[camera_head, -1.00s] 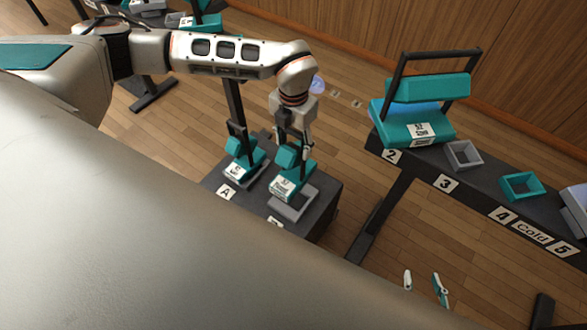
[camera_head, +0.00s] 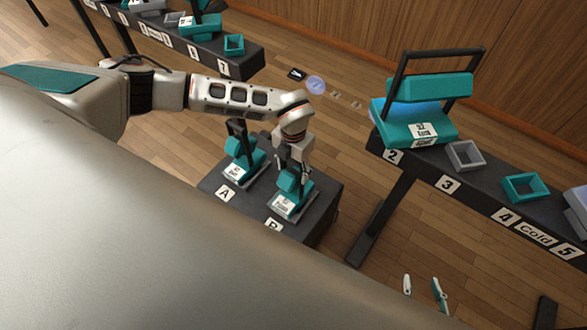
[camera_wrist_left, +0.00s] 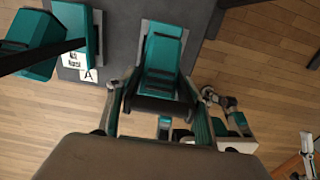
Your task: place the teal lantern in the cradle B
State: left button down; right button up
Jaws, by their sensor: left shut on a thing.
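The teal lantern (camera_head: 290,200) stands about upright at cradle B, whose sign B (camera_head: 273,226) is partly cut off by my body. My left gripper (camera_head: 297,174) is shut on the lantern from above. In the left wrist view the lantern (camera_wrist_left: 162,55) is between the two fingers. The lantern hides most of the grey cradle B, so I cannot tell whether it is fully seated. My right gripper (camera_head: 424,289) shows only as two fingertips, apart with floor between them.
A similar teal lantern (camera_head: 240,165) stands in cradle A on the same dark stand (camera_head: 318,215). A dark rail at the right bears a large teal lantern (camera_head: 415,125), a grey cradle (camera_head: 464,155) and a teal cradle (camera_head: 524,187). Another rail (camera_head: 245,55) is at the back.

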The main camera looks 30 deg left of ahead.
pick_arm(q)
jog(key=shift+w, duration=0.15)
jog(key=c, duration=0.9)
grip_release()
jog(key=shift+f, duration=0.1)
